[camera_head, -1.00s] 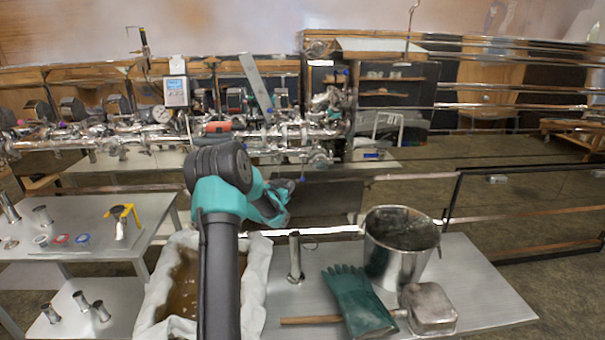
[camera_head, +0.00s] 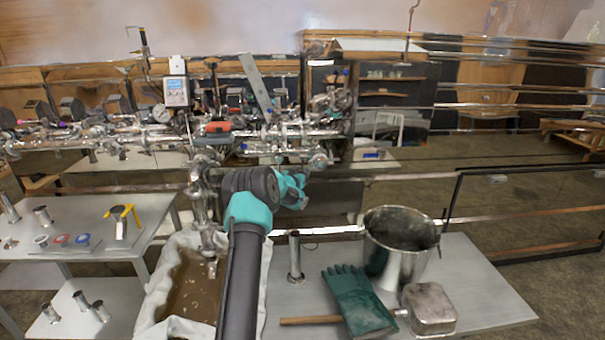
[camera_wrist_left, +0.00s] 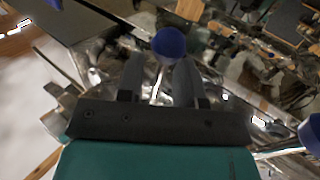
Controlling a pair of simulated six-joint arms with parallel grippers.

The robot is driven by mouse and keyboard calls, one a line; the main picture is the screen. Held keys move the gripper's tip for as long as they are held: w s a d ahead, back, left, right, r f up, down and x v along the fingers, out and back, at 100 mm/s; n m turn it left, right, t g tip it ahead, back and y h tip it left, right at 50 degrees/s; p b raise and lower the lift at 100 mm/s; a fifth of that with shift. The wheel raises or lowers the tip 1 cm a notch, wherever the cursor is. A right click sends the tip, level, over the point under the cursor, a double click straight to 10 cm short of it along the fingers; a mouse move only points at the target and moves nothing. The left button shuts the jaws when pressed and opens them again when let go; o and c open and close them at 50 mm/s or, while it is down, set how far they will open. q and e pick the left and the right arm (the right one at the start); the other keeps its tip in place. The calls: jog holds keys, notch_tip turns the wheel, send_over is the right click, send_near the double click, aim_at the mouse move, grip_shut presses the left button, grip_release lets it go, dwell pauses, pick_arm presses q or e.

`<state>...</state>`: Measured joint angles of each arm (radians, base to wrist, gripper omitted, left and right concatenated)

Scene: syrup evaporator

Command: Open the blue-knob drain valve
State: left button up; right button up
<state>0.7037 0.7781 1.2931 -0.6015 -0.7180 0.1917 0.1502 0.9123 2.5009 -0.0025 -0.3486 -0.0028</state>
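In the left wrist view a round blue knob (camera_wrist_left: 168,42) on a thin metal stem shows at the fingertips of my left gripper (camera_wrist_left: 160,74). The two dark fingers are apart, with the stem visible between them; I cannot tell whether they touch it. A second blue knob (camera_wrist_left: 313,133) is at the right edge. In the head view my left gripper (camera_head: 291,190) is in front of the evaporator pipework, and its fingers are mostly hidden by its teal body. The drain pipe (camera_head: 205,205) hangs left of my arm over the cloth-lined tub (camera_head: 158,290). My right gripper is not in view.
A metal bucket (camera_head: 398,245), a green glove (camera_head: 358,300) and a long-handled metal ladle (camera_head: 430,308) are on the table to the right. A small upright metal tube (camera_head: 295,258) stands close beside my arm. A side table (camera_head: 75,215) is at left.

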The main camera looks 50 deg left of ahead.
pick_arm(q)
jog(key=shift+w, duration=0.15)
grip_shut()
dwell(0.5)
